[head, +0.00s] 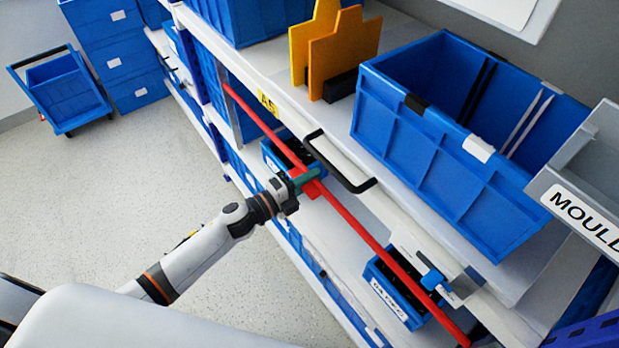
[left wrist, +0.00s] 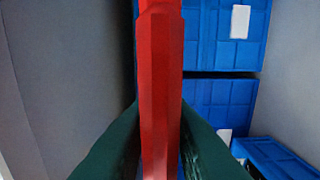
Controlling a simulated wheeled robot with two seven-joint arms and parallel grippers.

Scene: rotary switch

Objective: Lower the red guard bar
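The red guard bar (head: 372,244) runs diagonally across the front of the shelving in the head view, from upper left to the lower edge. It has a wider red piece (head: 313,188) near its middle. My left gripper (head: 304,178) is at this part, its dark green fingers on the bar. In the left wrist view the bar (left wrist: 160,75) stands large in the centre, with a finger close against each side of it. The left gripper (left wrist: 160,140) looks shut on it. My right gripper is not in view.
A large blue crate (head: 425,150) and orange plates (head: 340,50) stand on the upper shelf. A black handle (head: 340,165) sits at the shelf edge near the bar. Small blue bins (head: 395,297) lie behind the bar. The floor (head: 130,190) at left is clear, with a blue cart (head: 65,95) farther back.

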